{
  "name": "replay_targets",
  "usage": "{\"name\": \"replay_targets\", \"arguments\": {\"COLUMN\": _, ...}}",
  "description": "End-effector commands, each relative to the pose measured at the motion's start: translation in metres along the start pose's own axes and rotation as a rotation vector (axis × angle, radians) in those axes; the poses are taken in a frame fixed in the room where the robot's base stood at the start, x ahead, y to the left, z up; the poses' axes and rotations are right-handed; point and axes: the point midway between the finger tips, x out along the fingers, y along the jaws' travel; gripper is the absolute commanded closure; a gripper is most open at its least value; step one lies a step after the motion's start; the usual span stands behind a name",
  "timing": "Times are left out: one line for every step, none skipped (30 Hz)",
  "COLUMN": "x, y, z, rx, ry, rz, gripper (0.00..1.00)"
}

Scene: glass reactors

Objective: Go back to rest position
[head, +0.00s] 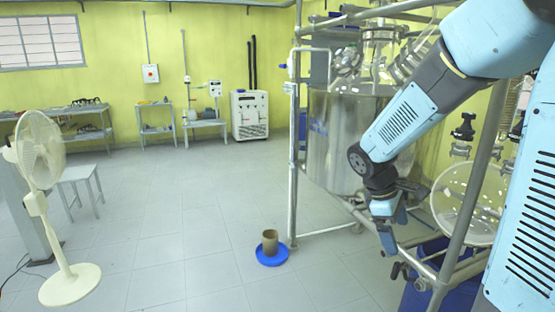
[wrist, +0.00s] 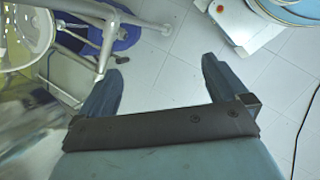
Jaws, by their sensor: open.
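My gripper (wrist: 162,80) is open and empty in the wrist view, its two dark blue fingers spread wide over the grey tiled floor. In the head view my gripper (head: 392,245) hangs at the end of my blue arm, pointing down, at the right side of the picture. It is in front of the metal frame and below the large steel vessel (head: 345,140). From this angle I cannot tell whether it touches the frame.
The metal pipe frame (head: 293,160) holds the vessel close to my arm. A brown cylinder (head: 270,243) stands on a blue dish (head: 271,256) on the floor. A white fan (head: 42,160) stands left.

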Motion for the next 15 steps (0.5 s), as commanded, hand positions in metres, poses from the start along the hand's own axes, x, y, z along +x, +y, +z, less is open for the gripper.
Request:
{"name": "replay_targets", "arguments": {"x": -0.009, "y": -0.004, "z": 0.007, "rx": 0.054, "ry": 0.037, "rz": 0.000, "gripper": 0.00}}
{"name": "replay_targets", "arguments": {"x": -0.014, "y": -0.006, "z": 0.010, "rx": 0.086, "ry": 0.058, "rz": -0.001, "gripper": 0.00}}
{"name": "replay_targets", "arguments": {"x": -0.020, "y": -0.010, "z": 0.015, "rx": 0.130, "ry": 0.086, "rz": -0.005, "gripper": 0.00}}
{"name": "replay_targets", "arguments": {"x": -0.025, "y": -0.013, "z": 0.018, "rx": 0.162, "ry": 0.106, "rz": -0.006, "gripper": 0.00}}
{"name": "replay_targets", "arguments": {"x": -0.030, "y": -0.016, "z": 0.021, "rx": 0.194, "ry": 0.127, "rz": -0.009, "gripper": 0.00}}
{"name": "replay_targets", "arguments": {"x": -0.036, "y": -0.020, "z": 0.026, "rx": 0.236, "ry": 0.154, "rz": -0.013, "gripper": 0.00}}
{"name": "replay_targets", "arguments": {"x": -0.040, "y": -0.023, "z": 0.029, "rx": 0.268, "ry": 0.174, "rz": -0.016, "gripper": 0.00}}
{"name": "replay_targets", "arguments": {"x": -0.044, "y": -0.026, "z": 0.032, "rx": 0.300, "ry": 0.194, "rz": -0.019, "gripper": 0.00}}
{"name": "replay_targets", "arguments": {"x": -0.051, "y": -0.030, "z": 0.036, "rx": 0.341, "ry": 0.222, "rz": -0.023, "gripper": 0.00}}
{"name": "replay_targets", "arguments": {"x": -0.055, "y": -0.033, "z": 0.039, "rx": 0.372, "ry": 0.243, "rz": -0.026, "gripper": 0.00}}
{"name": "replay_targets", "arguments": {"x": -0.059, "y": -0.036, "z": 0.042, "rx": 0.402, "ry": 0.263, "rz": -0.029, "gripper": 0.00}}
{"name": "replay_targets", "arguments": {"x": -0.065, "y": -0.041, "z": 0.046, "rx": 0.444, "ry": 0.291, "rz": -0.035, "gripper": 0.00}}
{"name": "replay_targets", "arguments": {"x": -0.069, "y": -0.044, "z": 0.049, "rx": 0.473, "ry": 0.311, "rz": -0.038, "gripper": 0.00}}
{"name": "replay_targets", "arguments": {"x": -0.074, "y": -0.047, "z": 0.052, "rx": 0.505, "ry": 0.333, "rz": -0.042, "gripper": 0.00}}
{"name": "replay_targets", "arguments": {"x": -0.079, "y": -0.052, "z": 0.056, "rx": 0.545, "ry": 0.360, "rz": -0.046, "gripper": 0.00}}
